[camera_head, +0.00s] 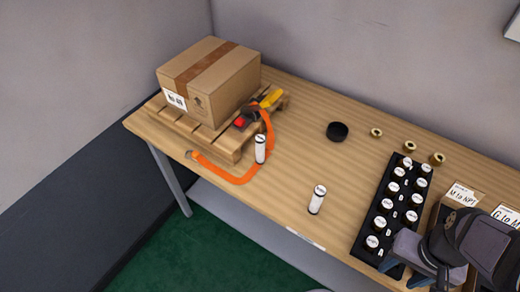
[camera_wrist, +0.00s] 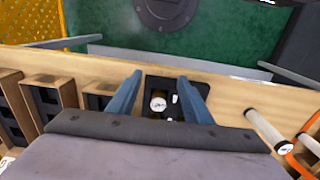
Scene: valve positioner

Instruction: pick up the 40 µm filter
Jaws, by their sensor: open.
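Two white cylinders with dark end bands stand upright on the table, one beside the orange strap (camera_head: 260,148) and one nearer the front edge (camera_head: 317,200). Their labels are too small to read, so I cannot tell which is the 40 µm filter. They also show at the right of the wrist view, the nearer one (camera_wrist: 266,130) and the one by the strap (camera_wrist: 309,143). My gripper (camera_head: 414,272) is over the front end of the black bottle tray (camera_head: 366,240), well right of both cylinders. In the wrist view its blue fingers (camera_wrist: 160,77) are apart, with a white-capped bottle (camera_wrist: 158,102) showing between them.
A carton (camera_head: 210,78) sits on a small pallet (camera_head: 215,140) with a yellow-and-red tool (camera_head: 262,103). A black disc (camera_head: 337,131) and brass fittings (camera_head: 410,147) lie behind. Labelled boxes (camera_head: 463,195) stand right of the tray. Table between cylinders and tray is clear.

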